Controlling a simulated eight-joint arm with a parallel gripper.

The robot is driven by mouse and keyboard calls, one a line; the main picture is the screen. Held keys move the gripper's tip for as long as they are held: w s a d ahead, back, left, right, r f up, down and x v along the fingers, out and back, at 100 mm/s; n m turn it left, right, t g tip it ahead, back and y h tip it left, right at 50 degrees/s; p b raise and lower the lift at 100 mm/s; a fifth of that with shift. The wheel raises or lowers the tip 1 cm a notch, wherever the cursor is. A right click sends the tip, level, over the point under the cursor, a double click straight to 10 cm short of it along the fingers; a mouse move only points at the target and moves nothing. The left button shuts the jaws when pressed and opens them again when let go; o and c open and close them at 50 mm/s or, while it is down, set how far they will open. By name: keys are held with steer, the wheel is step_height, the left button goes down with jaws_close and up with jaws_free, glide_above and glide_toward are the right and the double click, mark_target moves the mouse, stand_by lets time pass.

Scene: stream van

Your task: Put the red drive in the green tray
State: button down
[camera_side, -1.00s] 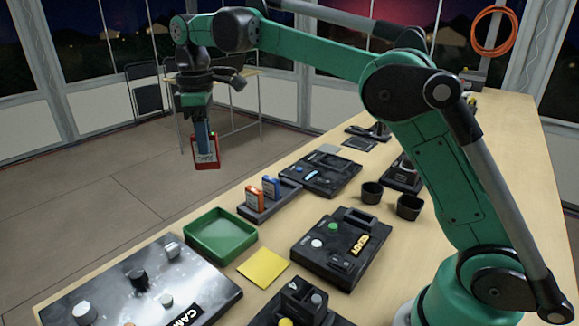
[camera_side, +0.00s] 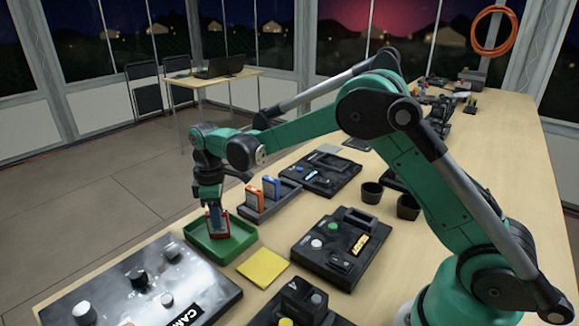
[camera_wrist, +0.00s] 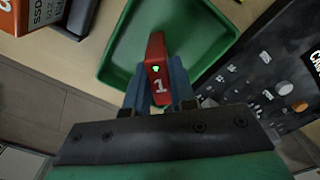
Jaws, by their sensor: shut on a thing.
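The red drive (camera_wrist: 157,62) is upright between the blue fingers of my gripper (camera_wrist: 160,90), with a green light and a "1" on its end in the wrist view. In the side view my gripper (camera_side: 214,210) points down over the green tray (camera_side: 238,247), and the red drive (camera_side: 219,229) is within the tray's outline. The tray (camera_wrist: 117,73) lies around and behind the drive in the wrist view. My gripper is shut on the drive. I cannot tell whether the drive's lower edge touches the tray floor.
An orange drive (camera_side: 254,199) and a blue drive (camera_side: 271,187) stand in a dark rack (camera_side: 290,191) behind the tray. A panel with knobs (camera_side: 140,285) is in front of it. A yellow square (camera_side: 263,267) lies to its right, and a black button box (camera_side: 340,248) stands beyond.

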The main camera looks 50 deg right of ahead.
steer(key=c, duration=0.7)
jaws_free()
steer(key=shift+f, duration=0.1)
steer(key=s+r+m+t, duration=0.2)
steer(key=s+r, duration=0.2)
steer(key=r, duration=1.1)
steer(key=s+f+m+t, duration=0.1)
steer(key=s+m, duration=0.1)
steer(key=s, duration=0.2)
steer(key=s+d+f+m+t, duration=0.1)
steer(key=s+f+m+t, duration=0.1)
steer(key=s, duration=0.2)
steer(key=s+d+f+m+t, duration=0.1)
steer(key=s+f+m+t, duration=0.1)
steer(key=s+m, duration=0.1)
steer(key=shift+s+d, duration=0.25)
steer(key=shift+s, duration=0.65)
